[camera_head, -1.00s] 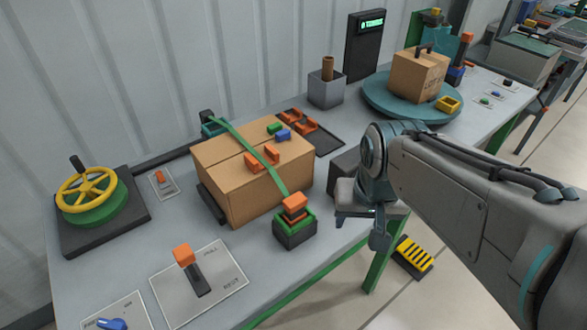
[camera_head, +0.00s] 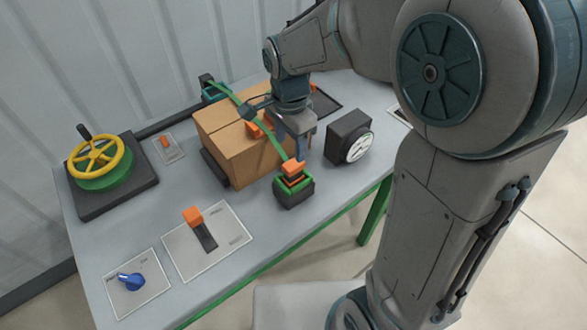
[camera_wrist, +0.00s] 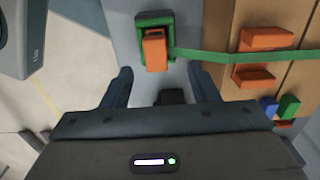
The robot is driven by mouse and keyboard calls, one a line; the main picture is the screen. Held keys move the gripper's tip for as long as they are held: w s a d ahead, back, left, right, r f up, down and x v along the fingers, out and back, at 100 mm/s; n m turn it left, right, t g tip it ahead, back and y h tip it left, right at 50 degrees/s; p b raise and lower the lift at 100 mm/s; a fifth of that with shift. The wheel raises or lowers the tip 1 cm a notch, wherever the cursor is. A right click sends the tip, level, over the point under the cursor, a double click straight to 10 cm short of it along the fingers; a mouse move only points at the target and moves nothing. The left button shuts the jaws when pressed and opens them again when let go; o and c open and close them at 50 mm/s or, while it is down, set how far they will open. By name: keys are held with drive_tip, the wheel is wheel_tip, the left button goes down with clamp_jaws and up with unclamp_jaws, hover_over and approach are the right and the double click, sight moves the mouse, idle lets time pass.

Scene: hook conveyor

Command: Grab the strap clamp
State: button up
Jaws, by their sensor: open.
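The strap clamp (camera_head: 292,190) stands on the table at the front of the cardboard box (camera_head: 240,156). It has a dark base, a green frame and an orange lever on top. A green strap (camera_head: 272,144) runs from it over the box. In the wrist view the clamp (camera_wrist: 155,50) lies just beyond my fingertips, roughly centred between them. My gripper (camera_wrist: 160,82) is open and empty. In the head view my gripper (camera_head: 274,132) hangs above the box's front right side, near the clamp; it hides part of the box top.
A dial gauge (camera_head: 348,138) stands right of the box. Orange brackets (camera_wrist: 262,56) sit on the box top beside the strap. A yellow handwheel (camera_head: 98,157), an orange-handled lever (camera_head: 200,226) and a blue knob (camera_head: 130,281) are left. The table front between lever and clamp is clear.

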sight(294, 164)
wheel_tip(294, 164, down, 4)
drive_tip(key=shift+r, duration=0.15)
drive_tip(key=f, duration=0.1)
drive_tip(key=f+p, duration=0.1)
drive_tip(key=f, duration=0.2)
drive_tip(key=shift+s+d+f, duration=0.2)
drive_tip(key=shift+d, duration=0.15)
drive_tip(key=shift+f, duration=0.55)
drive_tip(key=c, duration=1.1)
